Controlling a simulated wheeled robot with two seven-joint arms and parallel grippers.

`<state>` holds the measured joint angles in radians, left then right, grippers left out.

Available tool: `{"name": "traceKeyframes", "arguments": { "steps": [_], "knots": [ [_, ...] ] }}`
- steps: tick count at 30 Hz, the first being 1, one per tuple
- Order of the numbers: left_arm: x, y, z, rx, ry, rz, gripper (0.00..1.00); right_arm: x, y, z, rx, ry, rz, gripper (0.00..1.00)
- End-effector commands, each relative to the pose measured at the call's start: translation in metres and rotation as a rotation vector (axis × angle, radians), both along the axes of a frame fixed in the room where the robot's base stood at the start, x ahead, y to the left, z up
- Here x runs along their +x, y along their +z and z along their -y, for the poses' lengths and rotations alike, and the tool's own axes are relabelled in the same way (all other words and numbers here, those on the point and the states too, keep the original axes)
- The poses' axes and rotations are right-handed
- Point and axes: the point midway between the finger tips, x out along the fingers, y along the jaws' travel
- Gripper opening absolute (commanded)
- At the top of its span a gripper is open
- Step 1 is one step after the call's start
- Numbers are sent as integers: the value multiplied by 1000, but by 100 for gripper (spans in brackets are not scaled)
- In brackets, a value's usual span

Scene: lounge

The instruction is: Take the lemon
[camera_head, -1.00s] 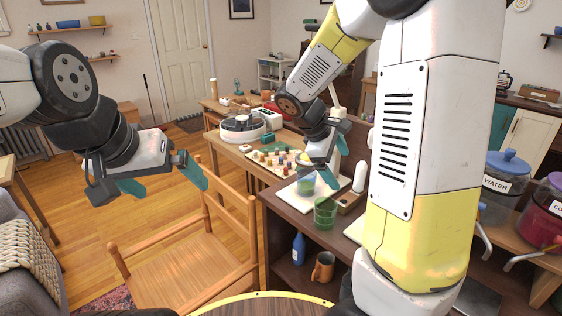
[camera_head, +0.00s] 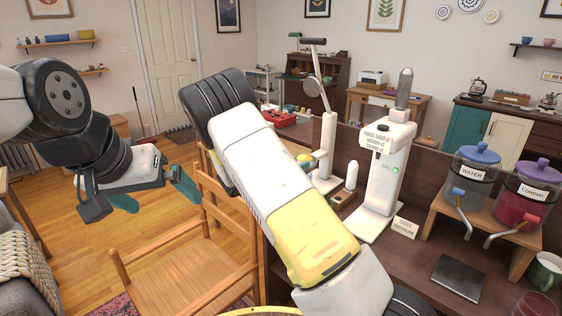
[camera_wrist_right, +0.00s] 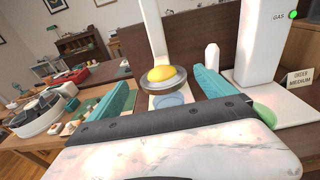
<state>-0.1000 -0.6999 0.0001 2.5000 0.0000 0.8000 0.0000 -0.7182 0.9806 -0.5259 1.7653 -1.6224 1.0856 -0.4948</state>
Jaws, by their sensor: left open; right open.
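The yellow lemon (camera_wrist_right: 160,73) rests on a round dark dish (camera_wrist_right: 146,84) at the foot of a white upright in the right wrist view. In the head view, a small piece of it (camera_head: 304,158) shows beyond my arm. My right gripper (camera_wrist_right: 166,85) is open and empty, its teal fingers on either side of the lemon in the picture. Whether they touch it cannot be told. In the head view, my right arm hides most of that gripper. My left gripper (camera_head: 154,194) is open and empty above the floor, left of the wooden chair.
A white machine with a gas label (camera_head: 385,180) and a small white post (camera_head: 351,176) stand right of the lemon. The water (camera_head: 470,182) and cordial (camera_head: 525,192) jars are farther right. The wooden chair (camera_head: 190,265) is in front, and a pale-blue glass rim (camera_wrist_right: 170,100) shows below the dish.

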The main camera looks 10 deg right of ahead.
Motion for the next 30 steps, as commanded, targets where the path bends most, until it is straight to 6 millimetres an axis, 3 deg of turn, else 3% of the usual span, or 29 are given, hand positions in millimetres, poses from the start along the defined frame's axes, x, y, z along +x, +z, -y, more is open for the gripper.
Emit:
{"name": "traceKeyframes", "arguments": {
  "steps": [18, 30],
  "knots": [
    [0, 0, 0, 0, 0, 0, 100, 36, -8, 49, 1, -3, 0, 94],
    [0, 0, 0, 0, 0, 0, 100, 47, -10, 61, 2, -1, -1, 94]
  ]
}}
